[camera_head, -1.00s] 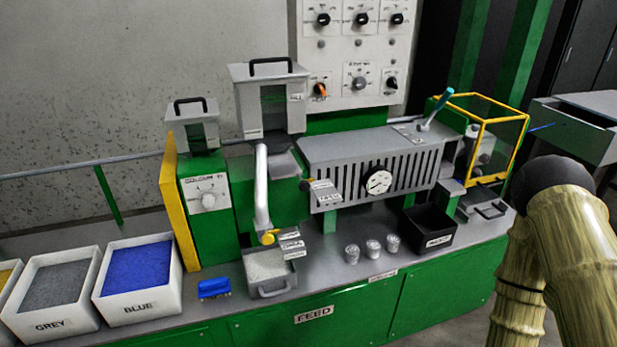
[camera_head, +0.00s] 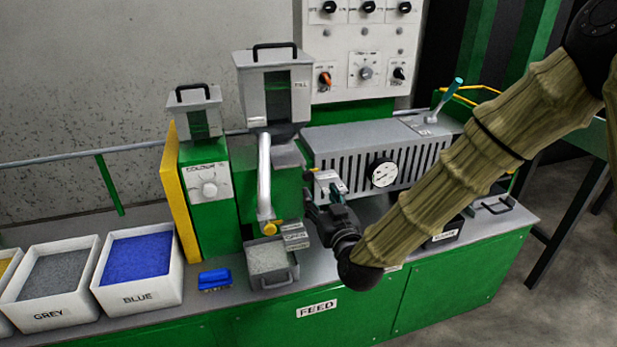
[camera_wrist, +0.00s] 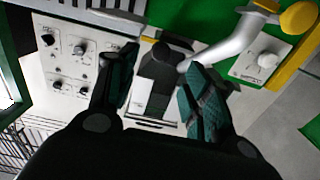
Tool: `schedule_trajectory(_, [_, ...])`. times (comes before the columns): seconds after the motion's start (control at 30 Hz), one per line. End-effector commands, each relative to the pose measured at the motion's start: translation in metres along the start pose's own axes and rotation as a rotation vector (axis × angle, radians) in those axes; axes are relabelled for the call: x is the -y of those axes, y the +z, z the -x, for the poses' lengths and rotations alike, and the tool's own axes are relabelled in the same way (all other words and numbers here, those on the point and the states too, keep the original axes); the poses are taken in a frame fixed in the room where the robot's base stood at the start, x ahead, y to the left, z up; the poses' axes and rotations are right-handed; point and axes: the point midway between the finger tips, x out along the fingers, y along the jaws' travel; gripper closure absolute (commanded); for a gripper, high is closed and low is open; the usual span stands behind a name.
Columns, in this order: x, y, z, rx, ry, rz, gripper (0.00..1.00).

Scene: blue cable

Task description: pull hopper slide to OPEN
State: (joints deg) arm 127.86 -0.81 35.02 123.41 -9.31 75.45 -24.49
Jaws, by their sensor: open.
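The main hopper (camera_head: 262,92) is a grey box with a dark window and black handle, standing on the machine; it shows inverted in the wrist view (camera_wrist: 140,101). A small labelled grey fitting (camera_head: 324,176) projects below and right of it, at the left end of the slatted barrel. I take it for the slide area, but its position cannot be read. My gripper (camera_head: 334,192) is at this fitting, partly covering it. In the wrist view my gripper (camera_wrist: 158,92) has its two dark teal fingers apart, with nothing clearly held between them. Contact with the slide cannot be told.
A white pipe (camera_head: 264,178) with a yellow end runs down left of my gripper, above a grey tray (camera_head: 268,283). The slatted barrel (camera_head: 352,160) with a gauge is to the right. Blue (camera_head: 175,290) and grey bins stand at left. My arm hides part of the bench.

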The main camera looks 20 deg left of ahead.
Motion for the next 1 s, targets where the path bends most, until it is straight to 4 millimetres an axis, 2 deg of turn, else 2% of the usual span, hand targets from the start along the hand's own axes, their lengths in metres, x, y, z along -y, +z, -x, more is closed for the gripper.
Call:
schedule_trajectory(0.17, [0.001,-0.004,-0.015,-0.009,0.000,0.001,0.50])
schedule_trajectory(0.5, [0.001,-0.004,-0.069,-0.007,0.000,0.001,0.50])
schedule_trajectory(0.7, [0.001,-0.004,-0.095,-0.006,0.000,0.001,0.50])
schedule_trajectory(1.0, [0.001,-0.003,-0.108,-0.005,0.000,0.001,0.50])
